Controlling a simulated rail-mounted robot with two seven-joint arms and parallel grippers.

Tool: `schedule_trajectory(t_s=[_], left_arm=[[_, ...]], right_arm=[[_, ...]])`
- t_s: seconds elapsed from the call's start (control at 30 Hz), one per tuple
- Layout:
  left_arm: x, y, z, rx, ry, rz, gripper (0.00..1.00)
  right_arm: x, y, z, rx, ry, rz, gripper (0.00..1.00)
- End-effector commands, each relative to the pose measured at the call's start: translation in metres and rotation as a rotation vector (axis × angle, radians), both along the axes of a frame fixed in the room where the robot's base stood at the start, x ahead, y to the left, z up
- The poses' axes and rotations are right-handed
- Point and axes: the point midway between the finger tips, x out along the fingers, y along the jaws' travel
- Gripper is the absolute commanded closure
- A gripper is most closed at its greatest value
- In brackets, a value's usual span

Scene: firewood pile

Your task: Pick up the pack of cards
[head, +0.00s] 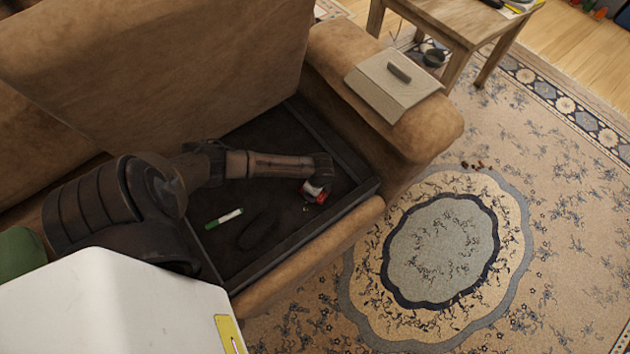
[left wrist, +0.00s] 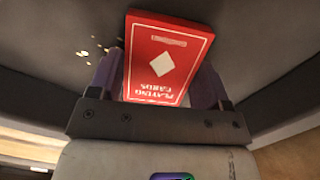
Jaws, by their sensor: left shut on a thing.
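The pack of cards is a red box with a white diamond and the words "PLAYING CARDS" (left wrist: 165,62), seen in the left wrist view between the fingers. It also shows as a small red and white pack (head: 320,197) in the head view, inside the dark open seat compartment of the sofa. My left gripper (left wrist: 163,88) is shut on the pack. In the head view my left arm reaches across the compartment and its end partly covers the pack. I cannot tell whether the pack touches the compartment floor. My right gripper is not in view.
A green and white marker (head: 224,218) lies in the compartment (head: 215,264). A pale box (head: 385,92) rests on the sofa's right armrest (head: 436,128). Small crumbs (left wrist: 88,50) lie near the pack. A wooden table (head: 455,22) stands behind. The patterned rug (head: 440,250) is mostly clear.

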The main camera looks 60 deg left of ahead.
Motion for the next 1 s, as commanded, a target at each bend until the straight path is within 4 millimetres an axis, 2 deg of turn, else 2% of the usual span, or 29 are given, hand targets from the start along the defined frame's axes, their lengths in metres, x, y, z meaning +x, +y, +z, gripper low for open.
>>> schedule_trajectory(t_s=[0.03, 0.23, 0.57, 0.77, 0.9, 1.0], left_arm=[[0.0, 0.0, 0.0, 0.0, 0.0, 0.0, 0.37], [0.0, 0.0, 0.0, 0.0, 0.0, 0.0, 0.55], [0.0, 0.0, 0.004, 0.0, 0.0, 0.0, 0.55], [0.0, 0.0, 0.023, 0.0, 0.0, 0.0, 0.55], [0.0, 0.0, 0.047, 0.0, -0.001, 0.0, 0.55], [0.011, -0.017, 0.058, -0.005, -0.002, -0.001, 0.55]], right_arm=[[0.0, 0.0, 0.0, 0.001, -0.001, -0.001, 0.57], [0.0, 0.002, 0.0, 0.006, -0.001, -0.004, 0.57], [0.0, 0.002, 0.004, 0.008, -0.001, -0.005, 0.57], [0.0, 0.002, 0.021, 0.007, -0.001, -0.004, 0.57], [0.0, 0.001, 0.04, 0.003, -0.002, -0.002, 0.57], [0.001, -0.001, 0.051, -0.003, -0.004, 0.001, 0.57]])
